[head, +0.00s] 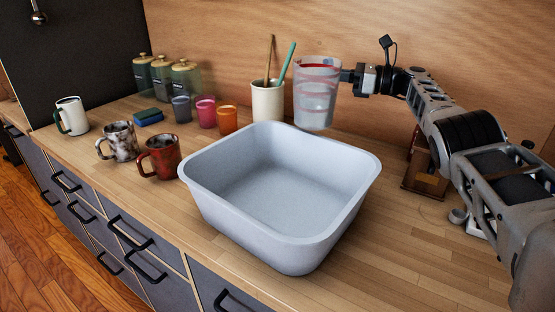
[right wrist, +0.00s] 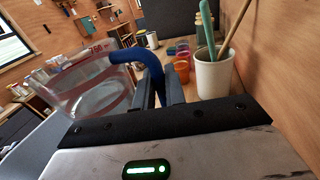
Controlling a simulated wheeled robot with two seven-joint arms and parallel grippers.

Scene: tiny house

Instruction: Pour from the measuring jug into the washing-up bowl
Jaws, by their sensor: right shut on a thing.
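The measuring jug (head: 316,95) is clear with red markings and stands out above the back edge of the bowl in the head view. My right gripper (head: 354,80) is shut on its blue handle, which shows in the right wrist view (right wrist: 145,62). The jug body (right wrist: 92,88) is to the left in that view, roughly upright. Whether it holds liquid is hard to tell. The washing-up bowl (head: 287,247) is pale grey, rectangular and looks empty, standing on the counter in front of the jug. My left gripper is not in view.
A white utensil pot (head: 267,101) stands just left of the jug. Coloured cups (head: 205,112), mugs (head: 165,157), a sponge (head: 149,117) and lidded jars (head: 163,78) stand further left. A brown wooden object (head: 424,175) is under my right arm. The counter right of the bowl is mostly clear.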

